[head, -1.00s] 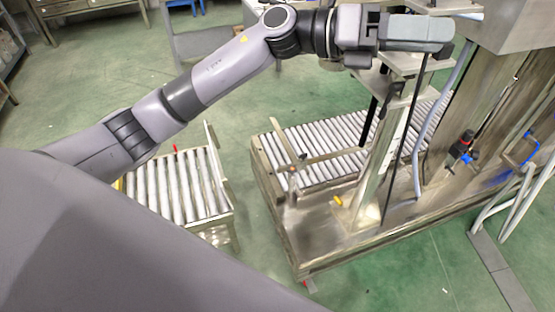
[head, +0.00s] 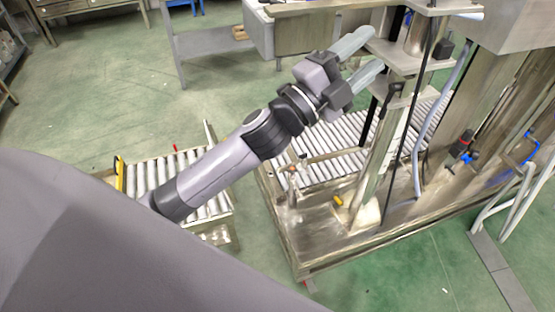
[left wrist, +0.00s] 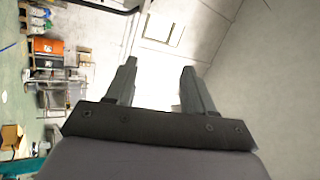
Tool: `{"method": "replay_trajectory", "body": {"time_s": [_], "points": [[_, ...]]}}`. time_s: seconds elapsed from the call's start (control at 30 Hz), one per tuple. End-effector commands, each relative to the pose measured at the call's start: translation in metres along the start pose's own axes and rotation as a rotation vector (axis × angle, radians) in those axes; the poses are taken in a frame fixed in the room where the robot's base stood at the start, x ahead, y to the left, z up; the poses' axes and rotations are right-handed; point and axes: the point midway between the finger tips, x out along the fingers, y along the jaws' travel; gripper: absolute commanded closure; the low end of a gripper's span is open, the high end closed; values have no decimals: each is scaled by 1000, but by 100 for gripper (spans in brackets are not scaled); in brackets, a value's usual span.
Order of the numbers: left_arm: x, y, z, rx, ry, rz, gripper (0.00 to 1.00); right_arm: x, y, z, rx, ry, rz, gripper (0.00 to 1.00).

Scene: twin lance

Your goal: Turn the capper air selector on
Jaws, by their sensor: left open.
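My left gripper (head: 369,54) is open and empty in the head view, its two grey fingers spread beside the upper plate of the steel capping machine (head: 400,62). Both fingers also show in the left wrist view (left wrist: 159,72), with nothing between them. A red and black fitting with blue parts (head: 463,145) sits on the machine's right side, well below and right of the gripper. A small black block (head: 443,48) stands near the upper plate. I cannot tell for certain which part is the capper air selector. My right gripper is out of view.
A roller conveyor (head: 330,148) runs into the machine, and a shorter roller section (head: 180,167) stands left of it. A grey hose (head: 430,120) and a black cable hang along the machine's column. Green floor (head: 120,85) is open at the left.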

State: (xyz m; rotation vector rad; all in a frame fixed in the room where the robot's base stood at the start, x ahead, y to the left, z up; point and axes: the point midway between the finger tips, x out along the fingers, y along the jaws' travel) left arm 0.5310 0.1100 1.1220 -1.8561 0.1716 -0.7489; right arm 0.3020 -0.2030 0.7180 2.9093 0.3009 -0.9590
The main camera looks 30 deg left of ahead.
Motion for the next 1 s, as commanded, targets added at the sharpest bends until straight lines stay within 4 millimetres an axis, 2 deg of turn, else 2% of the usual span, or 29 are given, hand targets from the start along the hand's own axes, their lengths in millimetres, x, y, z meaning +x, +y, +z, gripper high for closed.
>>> {"method": "replay_trajectory", "body": {"time_s": [0.2, 0.5, 1.0], "points": [[-29, 23, 26, -166, -193, 61, 47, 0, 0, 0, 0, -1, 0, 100], [-73, 54, 53, -353, -428, 147, 47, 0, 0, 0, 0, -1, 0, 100], [-157, 102, 74, -606, -778, 297, 47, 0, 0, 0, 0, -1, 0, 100]]}}
